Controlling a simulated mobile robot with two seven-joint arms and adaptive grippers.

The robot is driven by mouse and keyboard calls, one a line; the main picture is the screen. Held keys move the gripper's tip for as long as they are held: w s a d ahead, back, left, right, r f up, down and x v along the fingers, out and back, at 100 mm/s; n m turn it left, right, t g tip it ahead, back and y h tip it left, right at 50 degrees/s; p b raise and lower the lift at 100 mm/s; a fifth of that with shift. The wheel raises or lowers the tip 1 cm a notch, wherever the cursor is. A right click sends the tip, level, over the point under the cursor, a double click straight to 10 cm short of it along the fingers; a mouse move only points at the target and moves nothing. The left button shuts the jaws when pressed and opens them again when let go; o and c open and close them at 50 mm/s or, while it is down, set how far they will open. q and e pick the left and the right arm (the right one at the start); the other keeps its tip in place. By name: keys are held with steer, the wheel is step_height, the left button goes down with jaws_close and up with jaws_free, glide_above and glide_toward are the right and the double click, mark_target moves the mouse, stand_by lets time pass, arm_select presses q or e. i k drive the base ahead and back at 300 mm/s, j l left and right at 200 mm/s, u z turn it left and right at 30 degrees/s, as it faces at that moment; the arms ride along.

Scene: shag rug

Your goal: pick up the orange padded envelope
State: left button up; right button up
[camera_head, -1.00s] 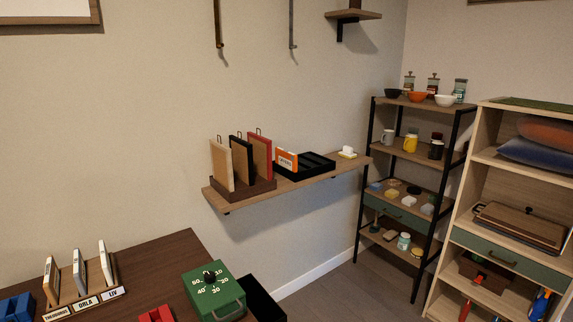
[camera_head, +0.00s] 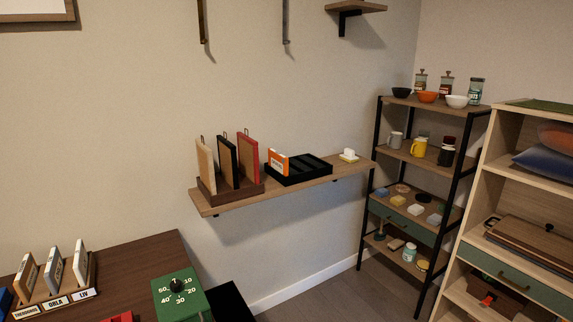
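A small flat orange item with a white label (camera_head: 278,162) stands upright at the left end of a black divided tray (camera_head: 318,169) on the wall shelf. It is the likeliest match for the orange padded envelope, but it is too small here to tell its material. Its lower edge is hidden by the tray wall. Neither of my grippers shows in the head view.
The wall shelf (camera_head: 220,206) also holds a dark rack (camera_head: 232,189) with upright boards left of the tray and a butter dish (camera_head: 348,156) at right. A desk (camera_head: 140,262) with a green timer box (camera_head: 180,299) is below left. Black-framed shelves (camera_head: 408,160) stand at right.

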mark_target(278, 162)
steer(key=i+l, duration=0.1)
steer(key=l, duration=0.2)
steer(key=i+l+u, duration=0.1)
steer(key=l, duration=0.25)
steer(key=i+l, duration=0.1)
steer(key=l, duration=0.2)
steer(key=i+l+u, duration=0.1)
steer(key=l, duration=0.2)
steer(key=i+l, duration=0.25)
steer(key=i+l+u, duration=0.15)
steer(key=l, duration=0.15)
